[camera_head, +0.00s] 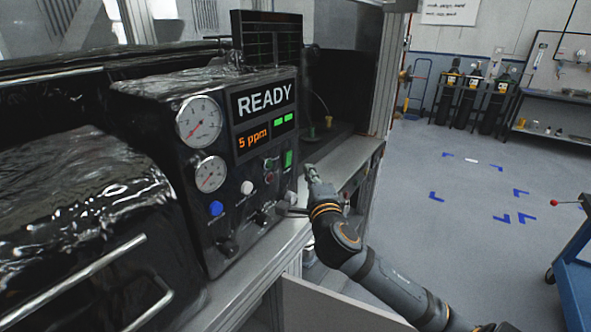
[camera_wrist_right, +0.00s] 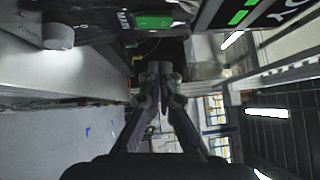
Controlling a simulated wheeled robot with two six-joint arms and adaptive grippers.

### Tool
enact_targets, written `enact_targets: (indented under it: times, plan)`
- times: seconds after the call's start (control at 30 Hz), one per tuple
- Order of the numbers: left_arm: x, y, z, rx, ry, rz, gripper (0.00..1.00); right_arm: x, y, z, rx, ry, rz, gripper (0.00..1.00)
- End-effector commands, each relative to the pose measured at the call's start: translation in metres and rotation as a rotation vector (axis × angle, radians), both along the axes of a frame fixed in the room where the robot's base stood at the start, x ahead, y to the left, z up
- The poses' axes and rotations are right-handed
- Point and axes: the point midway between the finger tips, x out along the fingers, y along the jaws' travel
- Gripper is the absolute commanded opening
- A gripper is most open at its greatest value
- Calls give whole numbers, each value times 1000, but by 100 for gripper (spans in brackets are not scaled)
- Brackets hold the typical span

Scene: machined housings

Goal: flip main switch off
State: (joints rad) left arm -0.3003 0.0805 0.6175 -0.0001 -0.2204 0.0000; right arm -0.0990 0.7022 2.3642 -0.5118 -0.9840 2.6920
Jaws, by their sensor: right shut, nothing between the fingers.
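The main switch (camera_head: 288,158) is a small green rocker on the right edge of the black control panel (camera_head: 225,140), and it is lit green. It also shows in the right wrist view (camera_wrist_right: 153,22), at the top, beside a partly legible white label. My right gripper (camera_head: 310,170) is shut and empty. It is just right of the panel's right edge, a little below the switch, apart from it as far as I can tell. In the right wrist view its closed fingers (camera_wrist_right: 160,70) point past the panel, below the switch in the picture. My left gripper is not in view.
The panel carries two gauges (camera_head: 199,122), a READY display (camera_head: 264,97), a blue button (camera_head: 216,208), a white button (camera_head: 247,187) and dark knobs. A grey knob (camera_wrist_right: 58,36) protrudes near the switch. A metal ledge (camera_head: 262,262) runs below. Open floor lies right.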

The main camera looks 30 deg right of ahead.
Motion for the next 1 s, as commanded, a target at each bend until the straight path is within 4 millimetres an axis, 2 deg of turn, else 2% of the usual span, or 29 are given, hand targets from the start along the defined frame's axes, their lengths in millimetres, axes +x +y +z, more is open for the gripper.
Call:
enact_targets:
  times: [0.03, 0.1, 0.5, 0.87, 1.0]
  plan:
    - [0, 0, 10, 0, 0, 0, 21, 10, -5, 8, 5, -3, -4, 0]
    - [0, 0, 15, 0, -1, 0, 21, 24, -9, 8, 7, -2, -2, 0]
    - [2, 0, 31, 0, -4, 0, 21, 54, 6, 10, 2, -1, 0, 0]
    - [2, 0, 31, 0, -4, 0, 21, 56, 7, 8, -2, 0, 1, 0]
    - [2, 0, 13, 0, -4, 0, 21, 62, 10, 6, 1, -4, 0, 0]
